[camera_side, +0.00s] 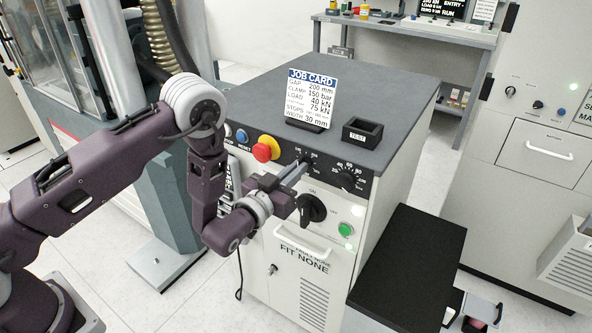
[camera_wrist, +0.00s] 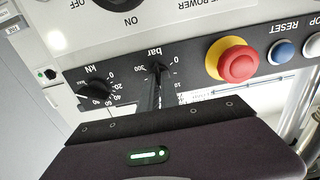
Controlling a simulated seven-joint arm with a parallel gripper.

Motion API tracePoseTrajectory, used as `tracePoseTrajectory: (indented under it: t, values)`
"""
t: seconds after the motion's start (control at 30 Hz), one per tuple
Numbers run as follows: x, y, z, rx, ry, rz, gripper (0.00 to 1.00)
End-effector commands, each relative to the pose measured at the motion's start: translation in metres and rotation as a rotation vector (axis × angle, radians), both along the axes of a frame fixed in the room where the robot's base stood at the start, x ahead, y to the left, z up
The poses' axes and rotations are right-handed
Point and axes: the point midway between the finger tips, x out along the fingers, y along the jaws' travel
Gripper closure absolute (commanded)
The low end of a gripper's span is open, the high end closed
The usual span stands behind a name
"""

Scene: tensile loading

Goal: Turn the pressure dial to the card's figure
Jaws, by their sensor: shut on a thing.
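The pressure dial, marked "bar" (camera_wrist: 157,67), sits on the dark panel strip. Its pointer is hidden by the fingers, so its setting cannot be read; "0" and "300" show on its scale. My gripper (camera_side: 302,164) is shut on the dial knob, reaching it from the front left. The fingers also show in the wrist view (camera_wrist: 154,88), pointing at the dial. The job card (camera_side: 309,98) stands tilted on the cabinet top and reads "CLAMP 150 bar", with "GAP 200 mm" above it and "LOAD 40 kN" below.
A kN dial (camera_side: 348,179) is close to the right of the pressure dial. A red emergency button (camera_side: 263,151) on a yellow collar is close to the left, beside a blue reset button (camera_side: 242,136). A black on/off rotary switch (camera_side: 312,209) is below. A small black tray (camera_side: 362,131) stands on top.

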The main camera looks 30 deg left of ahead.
Motion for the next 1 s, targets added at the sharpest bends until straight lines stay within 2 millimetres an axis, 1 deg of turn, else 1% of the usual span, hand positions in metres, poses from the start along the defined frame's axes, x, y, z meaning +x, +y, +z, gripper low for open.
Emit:
tracePoseTrajectory:
  t: [0.37, 0.4, 0.5, 0.77, 0.87, 1.0]
  values:
    - [-0.001, 0.000, -0.001, -0.002, 0.004, 0.000, 1.00]
    - [-0.001, 0.000, -0.002, -0.002, 0.004, 0.000, 0.91]
    - [0.000, 0.000, -0.001, -0.002, 0.004, 0.000, 0.73]
    - [0.000, 0.000, -0.001, -0.002, 0.002, 0.000, 0.73]
    - [-0.008, 0.000, -0.002, -0.001, 0.005, 0.000, 0.73]
    - [-0.038, 0.000, -0.003, -0.001, 0.008, -0.001, 0.73]
